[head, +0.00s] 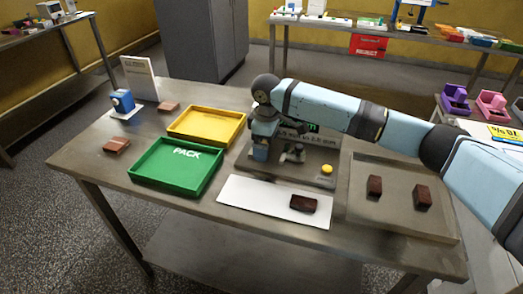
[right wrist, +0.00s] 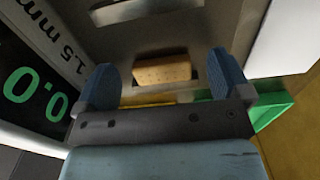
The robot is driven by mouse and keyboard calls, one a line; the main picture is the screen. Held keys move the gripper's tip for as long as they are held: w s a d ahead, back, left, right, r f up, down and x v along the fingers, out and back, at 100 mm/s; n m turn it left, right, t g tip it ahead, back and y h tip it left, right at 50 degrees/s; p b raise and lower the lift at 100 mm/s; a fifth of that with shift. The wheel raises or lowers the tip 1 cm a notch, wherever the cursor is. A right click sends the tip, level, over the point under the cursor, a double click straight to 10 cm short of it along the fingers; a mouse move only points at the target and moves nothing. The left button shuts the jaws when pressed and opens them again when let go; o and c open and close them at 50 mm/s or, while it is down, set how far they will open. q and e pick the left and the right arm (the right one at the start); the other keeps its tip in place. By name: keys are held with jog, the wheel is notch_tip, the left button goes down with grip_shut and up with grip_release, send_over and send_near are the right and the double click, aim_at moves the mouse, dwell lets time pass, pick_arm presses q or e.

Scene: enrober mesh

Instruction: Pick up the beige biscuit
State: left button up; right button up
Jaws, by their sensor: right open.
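The beige biscuit (right wrist: 162,72) shows in the right wrist view as a pale, dotted block on a grey metal surface. My right gripper (right wrist: 160,86) is open, with one blue finger on each side of the biscuit in that picture. I cannot tell how far the biscuit is from the fingertips, and no contact shows. I cannot make out the biscuit in the head view. My left gripper is not in view.
A green PACK tray (head: 160,189) and a yellow tray (head: 241,135) stand left of the machine. A white sheet (head: 250,203) bears a dark brown block (head: 303,204). A grey tray (head: 420,228) holds two dark blocks.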

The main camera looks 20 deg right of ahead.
jog(key=shift+f, duration=0.45)
jog(key=c, duration=0.8)
